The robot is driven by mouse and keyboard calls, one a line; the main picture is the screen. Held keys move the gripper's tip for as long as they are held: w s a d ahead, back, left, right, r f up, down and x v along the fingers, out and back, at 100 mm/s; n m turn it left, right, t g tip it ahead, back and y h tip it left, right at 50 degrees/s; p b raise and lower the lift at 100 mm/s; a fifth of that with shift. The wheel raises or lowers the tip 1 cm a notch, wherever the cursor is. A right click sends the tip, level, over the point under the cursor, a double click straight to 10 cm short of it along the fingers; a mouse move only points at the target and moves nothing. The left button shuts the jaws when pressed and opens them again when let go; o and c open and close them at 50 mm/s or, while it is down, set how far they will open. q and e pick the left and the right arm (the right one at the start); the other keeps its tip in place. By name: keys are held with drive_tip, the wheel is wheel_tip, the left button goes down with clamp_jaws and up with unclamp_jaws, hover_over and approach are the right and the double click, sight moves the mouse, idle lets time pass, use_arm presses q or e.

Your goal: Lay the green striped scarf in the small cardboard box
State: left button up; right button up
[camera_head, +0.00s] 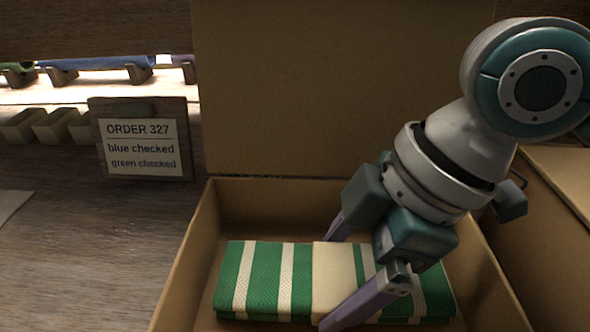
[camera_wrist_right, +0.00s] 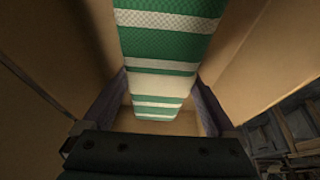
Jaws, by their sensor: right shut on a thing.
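The green and cream striped scarf (camera_head: 265,280) is folded into a long flat bundle with a plain cream band around its middle. It lies level inside the cardboard box (camera_head: 187,270), below the rim; I cannot tell whether it touches the floor. My right gripper (camera_head: 329,280) reaches down into the box and is shut on the scarf, one finger on each long side near the band. In the right wrist view the scarf (camera_wrist_right: 170,47) runs between the fingers of the right gripper (camera_wrist_right: 158,98). My left gripper is not in view.
The box's tall flap (camera_head: 290,90) stands upright behind it. Another cardboard surface (camera_head: 555,225) adjoins on the right. An order sign (camera_head: 142,140) reads "ORDER 327, blue checked, green checked". Small bins (camera_head: 55,126) stand at back left.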

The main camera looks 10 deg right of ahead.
drive_tip(key=o, duration=1.1)
drive_tip(key=shift+r, duration=0.1)
drive_tip(key=p+v, duration=0.2)
drive_tip(key=v, duration=0.6)
drive_tip(key=shift+d+r, duration=0.15)
drive_tip(key=shift+r, duration=0.1)
drive_tip(key=shift+s+d+r+p, duration=0.1)
drive_tip(key=shift+d+r+p, duration=0.2)
drive_tip(key=shift+r, duration=0.3)
drive_tip(key=shift+a, duration=0.1)
